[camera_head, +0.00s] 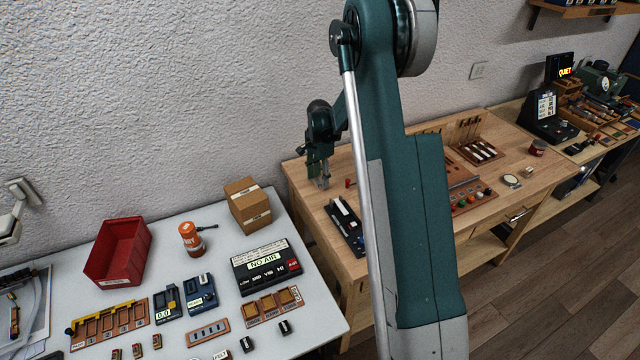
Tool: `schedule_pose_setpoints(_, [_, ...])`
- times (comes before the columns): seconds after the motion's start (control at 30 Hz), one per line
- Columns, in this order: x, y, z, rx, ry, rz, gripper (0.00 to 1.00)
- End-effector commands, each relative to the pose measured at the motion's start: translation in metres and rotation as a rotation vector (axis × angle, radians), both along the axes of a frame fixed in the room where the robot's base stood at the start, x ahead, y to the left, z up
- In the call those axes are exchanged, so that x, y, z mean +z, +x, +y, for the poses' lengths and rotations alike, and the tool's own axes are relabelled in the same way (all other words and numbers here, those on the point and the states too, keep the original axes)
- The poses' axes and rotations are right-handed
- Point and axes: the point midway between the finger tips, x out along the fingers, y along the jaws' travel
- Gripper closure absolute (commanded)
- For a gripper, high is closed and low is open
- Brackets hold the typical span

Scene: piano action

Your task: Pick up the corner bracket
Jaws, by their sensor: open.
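My gripper (322,184) hangs pointing down over the left part of the wooden workbench (305,192), near its back edge by the wall. It is open, and I see nothing between its fingers. I cannot make out a corner bracket in this view; at this size no thing can be told as one. My arm crosses the middle of the view and hides part of the wooden bench. A small red item (348,183) stands on the bench just right of my gripper.
A black tray (345,226) lies on the wooden bench in front of my gripper. A cardboard box (247,204), an orange canister (191,239) and a red bin (118,252) stand on the white table (225,262) at left. Wooden trays (482,151) lie right of my arm.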

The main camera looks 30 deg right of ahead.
Motion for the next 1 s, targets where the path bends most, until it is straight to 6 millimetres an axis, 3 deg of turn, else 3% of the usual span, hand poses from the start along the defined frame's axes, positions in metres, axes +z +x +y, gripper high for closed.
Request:
schedule_pose_setpoints(0.03, [0.000, 0.000, 0.000, 0.000, 0.000, 0.000, 0.61])
schedule_pose_setpoints(0.2, [0.000, 0.000, 0.000, 0.000, 0.000, 0.000, 0.83])
schedule_pose_setpoints(0.67, [0.004, 0.000, 0.000, 0.000, 0.000, 0.000, 0.83])
schedule_pose_setpoints(1.0, [0.040, 0.000, 0.000, 0.000, 0.000, 0.000, 0.83])
